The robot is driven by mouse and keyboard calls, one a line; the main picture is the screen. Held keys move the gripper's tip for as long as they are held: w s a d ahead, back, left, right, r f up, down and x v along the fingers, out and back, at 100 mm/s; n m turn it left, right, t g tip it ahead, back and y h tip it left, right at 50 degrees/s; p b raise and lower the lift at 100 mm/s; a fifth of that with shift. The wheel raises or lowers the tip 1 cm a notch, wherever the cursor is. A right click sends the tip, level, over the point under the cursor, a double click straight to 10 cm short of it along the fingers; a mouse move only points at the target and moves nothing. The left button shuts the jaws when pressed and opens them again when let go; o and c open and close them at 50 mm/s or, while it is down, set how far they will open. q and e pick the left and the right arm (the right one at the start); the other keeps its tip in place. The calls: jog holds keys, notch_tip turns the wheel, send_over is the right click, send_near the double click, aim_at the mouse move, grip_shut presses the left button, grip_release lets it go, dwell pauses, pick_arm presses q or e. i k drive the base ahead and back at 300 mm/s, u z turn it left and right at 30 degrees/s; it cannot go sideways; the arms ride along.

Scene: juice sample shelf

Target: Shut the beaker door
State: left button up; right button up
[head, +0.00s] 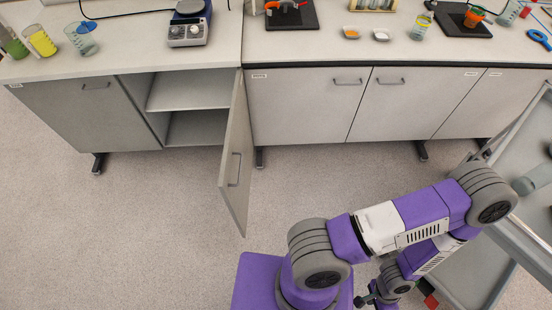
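The grey beaker door (237,150) stands wide open, swung out toward me from its right-hand hinge side, with a bar handle (234,169) on it. The cabinet opening (190,105) beside it shows a shelf and looks empty. My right arm is folded at the lower right, well apart from the door. My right gripper (368,298) is partly in view at the bottom edge, small and dark; whether its fingers are open is unclear. My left gripper is not in view.
Closed cabinet doors (305,105) (75,112) flank the opening. The worktop (130,50) holds beakers, a hotplate (188,30) and small dishes. A grey wheeled cart (490,265) stands at the right. The floor (140,235) left of the door is clear.

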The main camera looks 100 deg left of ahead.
aim_at(236, 163)
jog(key=i, duration=0.15)
jog(key=u, duration=3.75)
jog(key=i, duration=0.5)
jog(key=u, duration=0.1)
jog(key=k, duration=1.1)
jog(key=z, duration=0.6)
jog(key=i, duration=0.95)
jog(key=u, duration=0.25)
